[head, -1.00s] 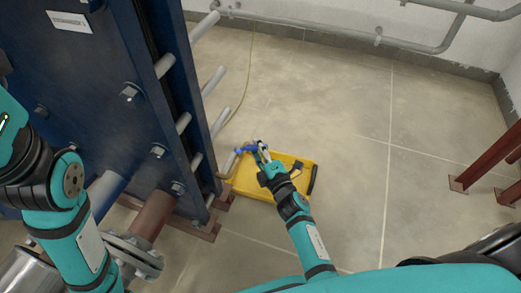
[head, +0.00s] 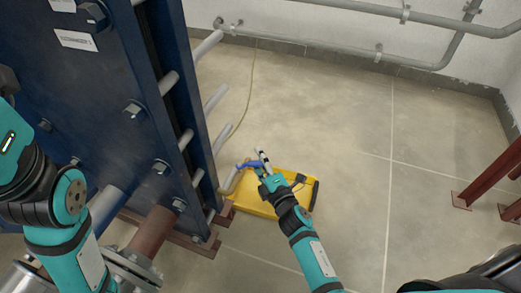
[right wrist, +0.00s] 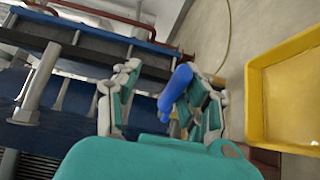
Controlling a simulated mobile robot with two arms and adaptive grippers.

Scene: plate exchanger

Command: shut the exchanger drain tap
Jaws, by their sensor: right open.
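The drain tap's blue handle (head: 247,165) sits low at the right side of the blue plate exchanger (head: 95,110), above the edge of a yellow tray. My right gripper (head: 262,158) is at the handle's right end, fingers apart. In the right wrist view the blue handle (right wrist: 176,86) lies between the spread fingers of this gripper (right wrist: 162,95), close against the right finger; I cannot tell if they touch. The tap body is mostly hidden there. My left arm shows at the left, but its gripper is out of view.
The yellow tray (head: 256,208) lies on the floor under the tap, with dark items at its right. Exchanger tie bars stick out left of my gripper. A thin hose (head: 246,100) runs along the floor. Red steel legs (head: 490,175) stand at the right. Floor between is clear.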

